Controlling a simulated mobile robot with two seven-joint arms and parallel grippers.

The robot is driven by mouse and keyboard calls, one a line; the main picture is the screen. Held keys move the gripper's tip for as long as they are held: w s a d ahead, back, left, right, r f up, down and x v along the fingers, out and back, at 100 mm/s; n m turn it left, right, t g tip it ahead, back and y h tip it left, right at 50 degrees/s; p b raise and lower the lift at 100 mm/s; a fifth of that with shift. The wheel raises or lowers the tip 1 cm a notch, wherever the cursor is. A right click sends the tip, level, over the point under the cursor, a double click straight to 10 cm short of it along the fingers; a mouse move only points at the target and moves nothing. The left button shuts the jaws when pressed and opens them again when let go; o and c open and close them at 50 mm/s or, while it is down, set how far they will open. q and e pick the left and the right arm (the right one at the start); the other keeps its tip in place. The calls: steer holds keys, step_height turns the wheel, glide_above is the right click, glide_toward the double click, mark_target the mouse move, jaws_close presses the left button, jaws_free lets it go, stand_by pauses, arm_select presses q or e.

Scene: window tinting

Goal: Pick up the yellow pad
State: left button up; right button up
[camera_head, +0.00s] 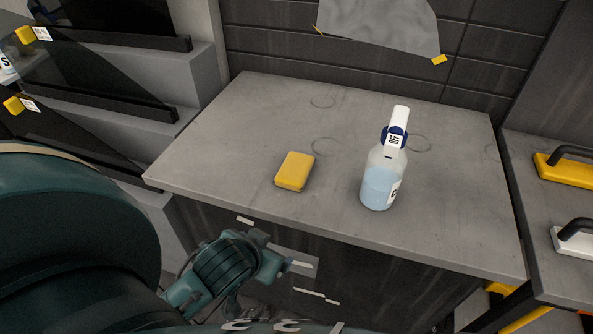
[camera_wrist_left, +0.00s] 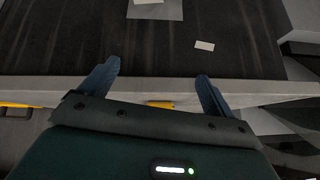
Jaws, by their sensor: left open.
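The yellow pad (camera_head: 294,171) lies flat on the grey countertop (camera_head: 230,130), left of a spray bottle and close to the front edge. In the left wrist view, a small yellow strip (camera_wrist_left: 160,104), apparently the pad, shows between the fingers, mostly hidden by my gripper's body. My left gripper (camera_wrist_left: 156,76) is open, with two blue fingers spread and nothing between them. In the head view, my left wrist is low in front of the counter, below its top and apart from the pad. The fingertips are not clear there. My right gripper is not in view.
A spray bottle (camera_head: 380,185) with blue liquid stands upright right of the pad. The counter's front edge (camera_wrist_left: 265,88) lies between my left gripper and the pad. A yellow-based tool (camera_head: 568,171) and a white-based tool (camera_head: 573,240) sit on the right bench. The counter's left part is clear.

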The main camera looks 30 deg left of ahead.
mark_target(291, 175)
arm_select(q)
steer(key=w+a+r+t, duration=0.1)
steer(key=w+t, duration=0.1)
steer(key=w, duration=0.2)
steer(key=w+a+r+n+t, duration=0.1)
steer(key=w+t, duration=0.1)
steer(key=w, duration=0.3)
steer(key=w+a+r+t, duration=0.1)
steer(key=w+a+t, duration=0.1)
steer(key=w, duration=0.3)
steer(key=shift+w+r+n+y, duration=0.25)
steer(key=shift+r+n+y, duration=0.05)
steer(key=shift+n+y, duration=0.1)
steer(key=shift+p+x, duration=0.65)
steer(key=shift+x, duration=2.25)
steer(key=shift+a, duration=0.2)
steer(key=shift+c, duration=0.2)
steer(key=c, duration=1)
